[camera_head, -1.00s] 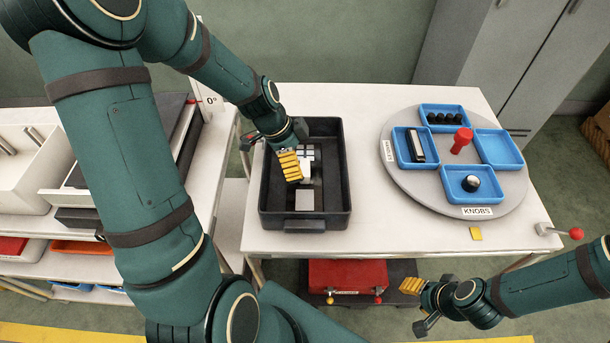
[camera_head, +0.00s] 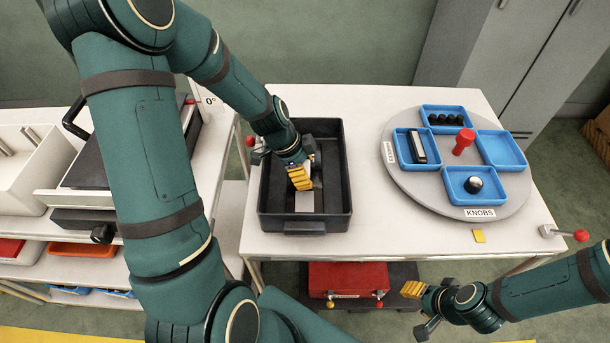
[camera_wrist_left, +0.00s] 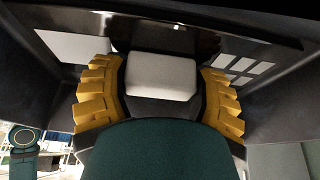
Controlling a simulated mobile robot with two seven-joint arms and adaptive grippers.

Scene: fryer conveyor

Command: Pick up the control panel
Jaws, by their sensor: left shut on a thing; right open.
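A black tray (camera_head: 275,215) stands on the left of the white table and holds white pieces. My left gripper (camera_head: 300,178) reaches down into it, with yellow fingertips low inside. In the left wrist view, its two yellow fingers lie on either side of a white block (camera_wrist_left: 162,76), and it is shut on this block. One flat white piece (camera_head: 305,202) lies nearer the tray's front. A group of white squares (camera_wrist_left: 240,68) shows at right in the wrist view. I cannot tell which piece is the control panel. My right gripper (camera_head: 418,308) is open and empty before the table.
A grey turntable (camera_head: 420,192) with blue trays (camera_head: 498,150) and a red knob (camera_head: 463,141) stands at the right. A yellow piece (camera_head: 479,236) lies by its front edge. A red box (camera_head: 347,278) is under the table. A machine and shelves stand left.

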